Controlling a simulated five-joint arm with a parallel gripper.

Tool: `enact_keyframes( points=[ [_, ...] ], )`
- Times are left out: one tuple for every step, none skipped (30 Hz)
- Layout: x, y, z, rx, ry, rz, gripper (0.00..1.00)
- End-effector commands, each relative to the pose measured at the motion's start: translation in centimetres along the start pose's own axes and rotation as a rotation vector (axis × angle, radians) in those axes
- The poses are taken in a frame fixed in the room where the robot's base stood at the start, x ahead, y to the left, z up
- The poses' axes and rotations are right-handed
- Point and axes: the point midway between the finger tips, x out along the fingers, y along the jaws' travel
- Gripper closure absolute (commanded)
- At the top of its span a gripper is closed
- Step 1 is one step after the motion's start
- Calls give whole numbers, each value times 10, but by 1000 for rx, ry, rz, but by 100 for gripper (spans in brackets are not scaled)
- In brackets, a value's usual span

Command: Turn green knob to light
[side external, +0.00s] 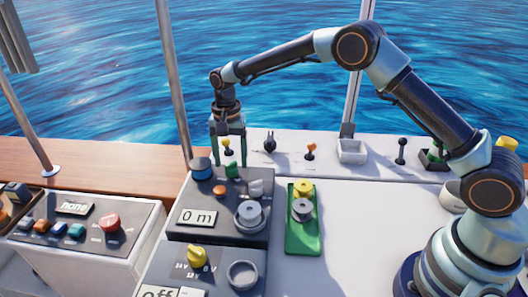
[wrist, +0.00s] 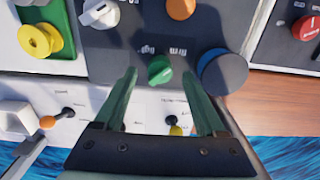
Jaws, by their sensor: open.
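The green knob (side external: 232,171) stands at the back edge of the dark panel (side external: 222,193), beside a blue knob (side external: 201,168). In the wrist view the green knob (wrist: 159,70) shows with small labels above it, too blurred to read surely. Its pointer setting cannot be told. My gripper (side external: 230,163) points down over the green knob. In the wrist view my gripper (wrist: 160,77) is open, with one finger on each side of the knob and gaps between. Whether the fingertips are down at knob height is hard to tell.
The blue knob (wrist: 222,70) sits close to one finger. An orange knob (side external: 219,190), a white knob (side external: 256,187) and a large grey dial (side external: 250,215) share the panel. A green tray (side external: 303,245) lies right of it. Small levers (side external: 270,143) stand on the ledge behind.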

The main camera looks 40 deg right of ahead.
Motion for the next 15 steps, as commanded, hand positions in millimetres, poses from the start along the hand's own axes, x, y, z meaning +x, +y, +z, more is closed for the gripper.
enact_keyframes(
  points=[
    [7,0,0,0,-1,1,27],
    [10,0,0,0,-1,1,27],
    [12,0,0,0,-1,1,27],
    [14,0,0,0,-1,1,27],
    [16,0,0,0,0,1,27],
    [17,0,0,0,0,0,27],
    [18,0,0,0,0,0,27],
    [18,0,0,0,0,0,27],
    [19,0,0,0,0,0,27],
    [19,0,0,0,0,0,27],
    [19,0,0,0,0,0,27],
    [19,0,0,0,0,-1,27],
    [19,0,0,0,0,0,27],
    [19,0,0,0,0,0,27],
    [19,0,0,0,0,0,27]
  ],
)
